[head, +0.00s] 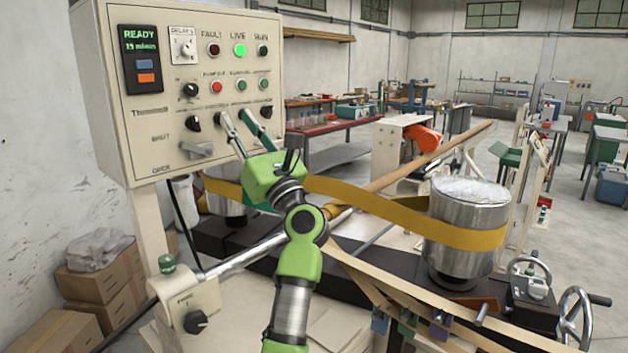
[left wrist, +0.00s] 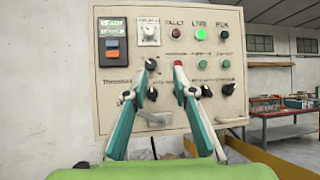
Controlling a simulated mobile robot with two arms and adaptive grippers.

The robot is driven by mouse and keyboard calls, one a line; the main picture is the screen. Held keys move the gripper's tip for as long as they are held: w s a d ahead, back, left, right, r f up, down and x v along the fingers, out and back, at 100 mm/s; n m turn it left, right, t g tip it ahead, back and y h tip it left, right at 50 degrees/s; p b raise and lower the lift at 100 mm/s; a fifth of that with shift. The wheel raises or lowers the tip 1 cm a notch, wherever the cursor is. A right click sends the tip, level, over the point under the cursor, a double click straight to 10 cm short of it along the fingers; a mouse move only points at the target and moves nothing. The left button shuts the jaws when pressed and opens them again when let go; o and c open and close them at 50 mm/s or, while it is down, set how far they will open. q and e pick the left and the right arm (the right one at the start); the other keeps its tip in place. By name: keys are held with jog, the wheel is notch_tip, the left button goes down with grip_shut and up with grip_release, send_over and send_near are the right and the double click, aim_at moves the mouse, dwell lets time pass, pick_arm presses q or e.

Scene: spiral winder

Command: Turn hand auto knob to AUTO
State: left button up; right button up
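The cream control panel (head: 150,90) stands at the left in the head view and fills the middle of the left wrist view (left wrist: 110,140). It carries several black knobs, including one at upper left (head: 190,90), one below it (head: 193,123) and one at lower right (head: 266,111). I cannot read which knob is the hand auto one. My left gripper (head: 235,117) is in front of the panel's lower half, fingers pointing at it. In the left wrist view the gripper (left wrist: 165,66) has its two fingertips apart with nothing held between them. The fingers hide part of the knob row. My right gripper is out of view.
The panel has a lit green LIVE lamp (head: 239,50), a READY display (head: 141,45) and a grey lever handle (head: 198,150). A metal drum (head: 465,205) with a yellow band stands at right. Cardboard boxes (head: 100,280) lie at lower left.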

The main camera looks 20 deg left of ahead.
pick_arm(q)
jog(key=d+f+m+t+h, duration=0.5)
jog(key=m+h, duration=0.4)
jog(key=m, duration=0.4)
jog(key=d+f+m+t+h, duration=0.4)
jog(key=d+m+t+h, duration=0.4)
jog(key=m, duration=0.6)
jog(key=d+h, duration=0.2)
jog(key=shift+w+d+f+m+t, duration=0.3)
jog(key=shift+w+f, duration=0.05)
jog(key=shift+w, duration=0.05)
jog(key=shift+w, duration=0.1)
